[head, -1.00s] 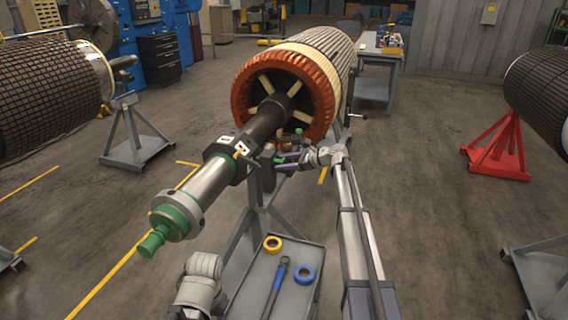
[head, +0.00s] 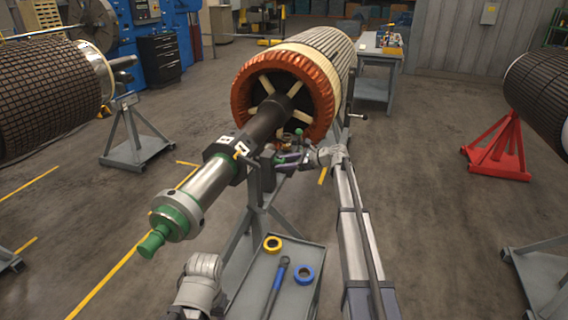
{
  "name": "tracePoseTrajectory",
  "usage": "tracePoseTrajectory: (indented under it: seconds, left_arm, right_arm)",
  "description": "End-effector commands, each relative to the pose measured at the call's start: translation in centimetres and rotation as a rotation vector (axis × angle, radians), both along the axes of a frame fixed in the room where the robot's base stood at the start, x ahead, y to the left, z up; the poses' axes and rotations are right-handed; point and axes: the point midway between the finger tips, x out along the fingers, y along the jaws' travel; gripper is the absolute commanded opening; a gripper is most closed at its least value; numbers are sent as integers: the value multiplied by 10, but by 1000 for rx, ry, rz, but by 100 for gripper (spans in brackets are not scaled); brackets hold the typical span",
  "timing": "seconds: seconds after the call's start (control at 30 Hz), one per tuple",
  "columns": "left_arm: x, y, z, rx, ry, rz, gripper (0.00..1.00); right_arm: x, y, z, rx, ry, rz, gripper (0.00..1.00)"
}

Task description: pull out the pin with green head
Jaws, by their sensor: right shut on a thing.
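The rotor (head: 318,50) lies on a grey stand, with its dark and steel shaft (head: 212,178) pointing toward me. My right gripper (head: 284,159) is beside the shaft at the top of the stand, shut on what looks like the pin with green head. The pin's shank is small and partly hidden by the gripper.
The shaft's green end (head: 152,243) juts toward me. Other rotors stand at left and right. The floor between is clear.

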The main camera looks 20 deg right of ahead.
Motion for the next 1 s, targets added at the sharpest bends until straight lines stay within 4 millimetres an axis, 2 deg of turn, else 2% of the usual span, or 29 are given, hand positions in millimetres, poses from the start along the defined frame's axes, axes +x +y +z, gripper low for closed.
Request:
tracePoseTrajectory:
  seconds: [0.43, 0.7, 0.97, 1.0]
  left_arm:
    - [0, 0, 0, 0, 0, 0, 50]
    - [0, 0, 0, 0, 0, 0, 50]
    - [0, 0, 0, 0, 0, 0, 50]
    - [0, 0, 0, 0, 0, 0, 50]
  right_arm:
    - [-1, -1, 0, 0, 0, 0, 0]
    - [-20, -29, 0, 0, 1, -2, 0]
    - [-21, -31, 0, -2, 1, -1, 0]
    - [-21, -32, 0, -2, 1, -1, 51]
